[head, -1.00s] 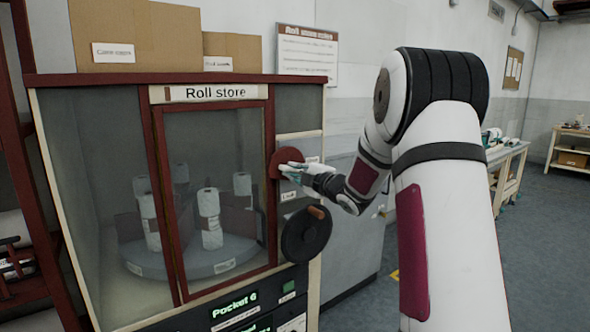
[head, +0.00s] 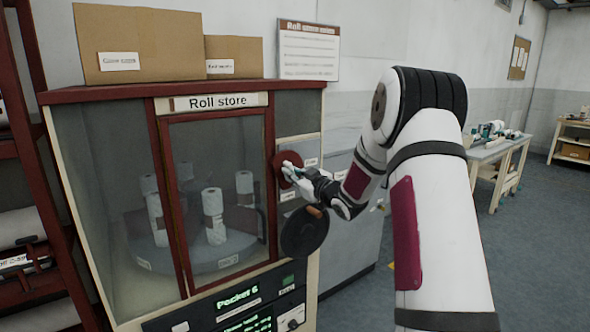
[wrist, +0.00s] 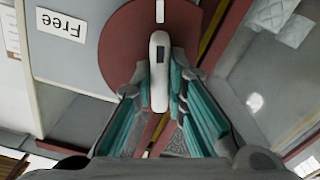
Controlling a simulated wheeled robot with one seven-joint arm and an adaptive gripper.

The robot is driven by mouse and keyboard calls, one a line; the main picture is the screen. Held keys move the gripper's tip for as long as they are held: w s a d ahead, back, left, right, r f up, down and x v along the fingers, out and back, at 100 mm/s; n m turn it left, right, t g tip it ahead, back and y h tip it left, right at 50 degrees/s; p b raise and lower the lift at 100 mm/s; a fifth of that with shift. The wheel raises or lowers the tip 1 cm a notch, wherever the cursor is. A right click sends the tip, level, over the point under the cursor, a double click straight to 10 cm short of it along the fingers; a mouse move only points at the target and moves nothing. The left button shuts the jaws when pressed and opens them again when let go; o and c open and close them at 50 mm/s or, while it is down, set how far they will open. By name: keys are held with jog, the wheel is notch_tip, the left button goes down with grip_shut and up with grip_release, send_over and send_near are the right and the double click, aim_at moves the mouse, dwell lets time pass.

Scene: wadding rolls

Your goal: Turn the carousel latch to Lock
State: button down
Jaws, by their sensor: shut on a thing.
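The carousel latch is a red disc (wrist: 118,42) with a pale bar handle (wrist: 159,75). In the head view the disc (head: 280,166) sits on the cabinet's right panel, beside the door. My gripper (wrist: 160,82) is shut on the latch handle, with its teal-lined fingers on either side. In the head view my gripper (head: 290,173) covers part of the disc. A "Free" label (wrist: 61,24) appears upside down left of the disc in the wrist view. I cannot read a Lock label.
The Roll store cabinet (head: 215,101) has a glazed door, with white rolls (head: 214,215) on a round carousel (head: 202,258) inside. A black handwheel (head: 304,233) is just below my gripper. A lit display (head: 238,297) reads "Pocket 6". Boxes (head: 165,45) stand on top.

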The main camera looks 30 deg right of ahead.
jog(key=shift+s+f+m+p, duration=0.1)
jog(key=shift+m+p, duration=1.1)
jog(key=shift+m, duration=0.8)
jog(key=c, duration=1.6)
grip_release()
jog(key=s, duration=1.2)
jog(key=shift+d, duration=0.2)
